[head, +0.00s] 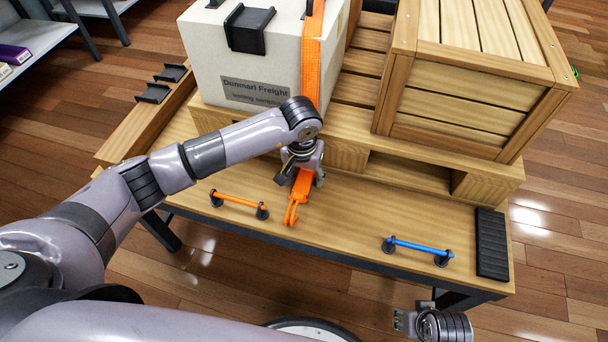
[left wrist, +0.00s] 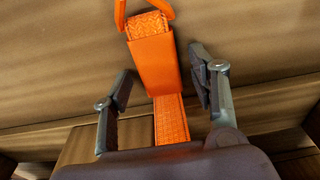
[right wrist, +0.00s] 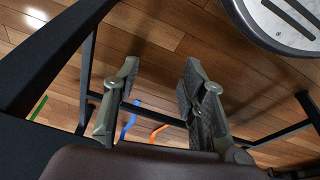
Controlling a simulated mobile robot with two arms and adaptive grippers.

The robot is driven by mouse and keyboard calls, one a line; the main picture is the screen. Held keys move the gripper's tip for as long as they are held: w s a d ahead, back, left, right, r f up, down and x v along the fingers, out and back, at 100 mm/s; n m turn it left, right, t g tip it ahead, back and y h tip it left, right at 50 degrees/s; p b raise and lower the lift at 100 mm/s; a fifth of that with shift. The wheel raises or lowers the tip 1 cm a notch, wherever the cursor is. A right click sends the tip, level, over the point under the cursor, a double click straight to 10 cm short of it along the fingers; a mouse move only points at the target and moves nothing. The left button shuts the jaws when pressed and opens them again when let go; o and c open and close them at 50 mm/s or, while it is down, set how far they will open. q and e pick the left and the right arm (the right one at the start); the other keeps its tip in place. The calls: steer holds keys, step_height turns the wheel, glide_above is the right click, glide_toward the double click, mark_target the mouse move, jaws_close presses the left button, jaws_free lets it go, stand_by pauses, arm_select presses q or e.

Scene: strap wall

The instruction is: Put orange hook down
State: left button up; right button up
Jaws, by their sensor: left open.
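The orange hook (head: 291,212) lies over the tabletop at the lower end of the orange strap (head: 312,60). In the left wrist view its orange sleeve (left wrist: 153,62) is just beyond my fingers, with its forked end at the top edge. My left gripper (head: 302,178) is open above the tabletop (head: 350,215); its fingers stand apart on either side of the strap, with gaps. Whether the hook touches the wood is hard to tell. My right gripper (right wrist: 160,95) is open and empty, low beside the table's front; in the head view it is partly cut off.
A white freight box (head: 215,60) and a wooden crate (head: 470,90) stand on a pallet (head: 345,155) behind. An orange bar (head: 240,201) and a blue bar (head: 418,246) on dark posts sit near the front edge. A black ribbed pad (head: 492,245) lies at right.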

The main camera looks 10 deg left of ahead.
mark_target(302, 184)
steer(key=shift+w, duration=0.1)
arm_select(q)
steer(key=shift+r, duration=0.1)
steer(key=shift+r+p, duration=0.65)
steer(key=shift+p, duration=0.15)
step_height(302, 184, up, 12)
steer(key=s, duration=0.1)
steer(key=shift+s+f+p, duration=0.15)
steer(key=shift+p, duration=0.25)
arm_select(e)
step_height(302, 184, down, 8)
steer(key=s, duration=0.2)
steer(key=shift+s, duration=0.15)
steer(key=shift+d, duration=0.1)
